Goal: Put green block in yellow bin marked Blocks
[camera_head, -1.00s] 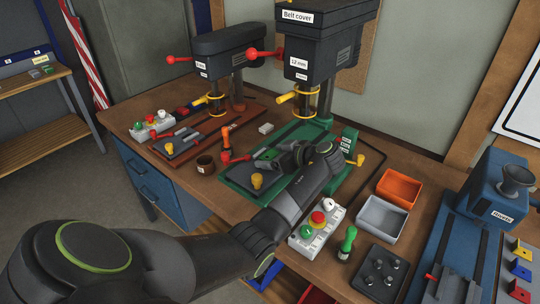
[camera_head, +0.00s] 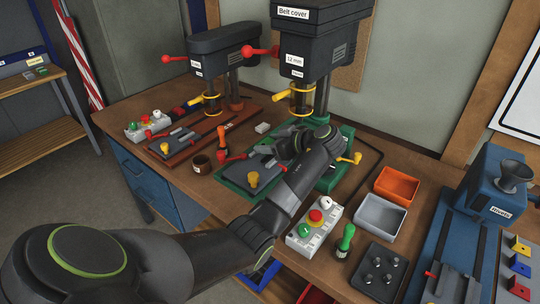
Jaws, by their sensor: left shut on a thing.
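My left arm reaches in from the lower left. My left gripper (camera_head: 291,136) is above the green base of the larger drill press, a little behind and right of the dark vise (camera_head: 262,168). The gripper is shut; the thing in it, which seems to be the green block, is largely hidden by the gripper and wrist. The vise top looks bare. I see no yellow bin marked Blocks. My right gripper is not in view.
Two drill presses stand at the back, the larger marked Belt cover (camera_head: 292,13). A wooden table (camera_head: 35,110) stands far left.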

